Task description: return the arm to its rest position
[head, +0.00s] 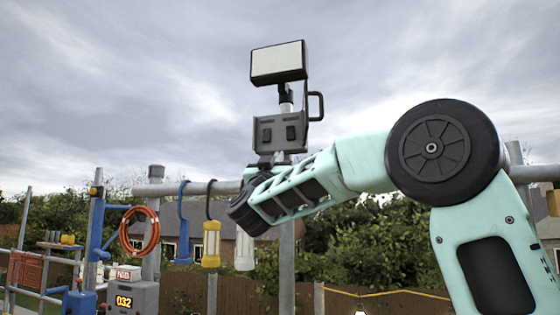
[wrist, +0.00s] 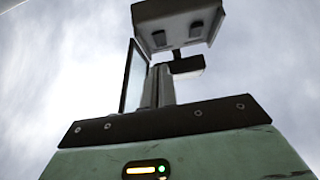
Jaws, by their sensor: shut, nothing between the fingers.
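My mint arm enters the head view at lower right. It bends at a large black elbow joint (head: 432,146), and the forearm (head: 300,186) runs left to a dark wrist joint (head: 248,206). My gripper (head: 285,98) points up above the wrist, against the sky. It is shut and holds nothing; its finger detail is hard to make out. A black-framed pale panel (head: 278,63) shows just above it; I cannot tell how far behind it is. The wrist view shows a mint housing with a lit indicator (wrist: 146,170), and no clear fingertips.
A grey horizontal rail (head: 195,188) passes behind the forearm. A yellow lamp (head: 211,243), a blue hook (head: 183,222) and an orange coil (head: 139,230) hang at left. A grey box (head: 130,299) reads 032. Open sky surrounds the raised gripper.

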